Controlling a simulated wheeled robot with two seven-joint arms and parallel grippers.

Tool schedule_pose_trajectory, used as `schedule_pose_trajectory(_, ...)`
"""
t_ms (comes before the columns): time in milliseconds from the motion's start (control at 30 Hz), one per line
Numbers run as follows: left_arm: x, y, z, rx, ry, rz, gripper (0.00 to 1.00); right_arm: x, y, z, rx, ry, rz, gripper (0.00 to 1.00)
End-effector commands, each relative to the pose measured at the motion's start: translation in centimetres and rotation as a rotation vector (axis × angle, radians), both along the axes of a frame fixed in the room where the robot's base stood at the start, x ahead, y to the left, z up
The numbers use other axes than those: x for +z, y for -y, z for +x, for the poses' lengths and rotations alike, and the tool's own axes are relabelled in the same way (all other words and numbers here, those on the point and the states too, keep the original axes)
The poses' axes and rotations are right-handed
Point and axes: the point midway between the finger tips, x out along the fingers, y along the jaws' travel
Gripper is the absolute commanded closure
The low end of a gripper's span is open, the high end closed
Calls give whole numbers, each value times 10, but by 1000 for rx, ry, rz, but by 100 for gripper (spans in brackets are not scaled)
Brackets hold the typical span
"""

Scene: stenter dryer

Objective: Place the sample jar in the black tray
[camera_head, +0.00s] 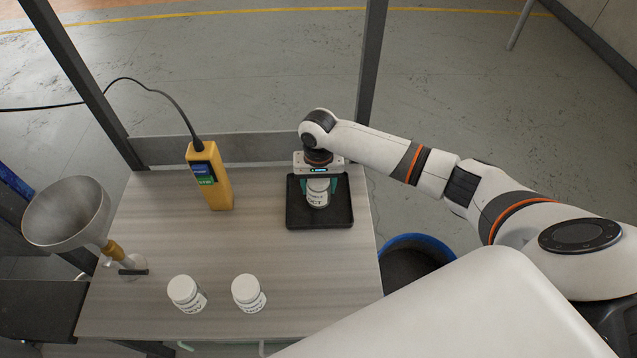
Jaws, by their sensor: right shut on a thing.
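A white sample jar (318,197) with dark lettering is at the black tray (319,219), over its middle. My right gripper (318,186) reaches in from above and behind, with its greenish fingers on either side of the jar, shut on it. The jar looks upright. I cannot tell whether its base touches the tray floor. The tray lies flat at the back right of the table. My left gripper is not in view.
Two more white jars (187,294) (249,293) stand at the table's front. A metal funnel (68,213) is at the left edge. A blue-rimmed bin (418,240) stands right of the table (310,268). The table's middle is clear.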

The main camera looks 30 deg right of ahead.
Motion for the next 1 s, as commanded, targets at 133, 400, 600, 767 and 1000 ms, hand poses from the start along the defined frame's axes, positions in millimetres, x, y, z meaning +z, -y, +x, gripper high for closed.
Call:
schedule_pose_trajectory(133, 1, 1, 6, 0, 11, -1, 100, -3, 0, 1, 1, 3, 1, 75)
schedule_pose_trajectory(400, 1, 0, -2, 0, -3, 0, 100, -7, 0, 0, 1, 0, 1, 41)
schedule_pose_trajectory(600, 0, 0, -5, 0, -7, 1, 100, -6, 0, 0, 1, 0, 1, 21)
schedule_pose_trajectory(767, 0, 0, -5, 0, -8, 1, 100, -6, 0, 0, 1, 1, 0, 21)
schedule_pose_trajectory(1000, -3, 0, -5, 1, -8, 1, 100, 13, 0, 1, 2, 4, 0, 21)
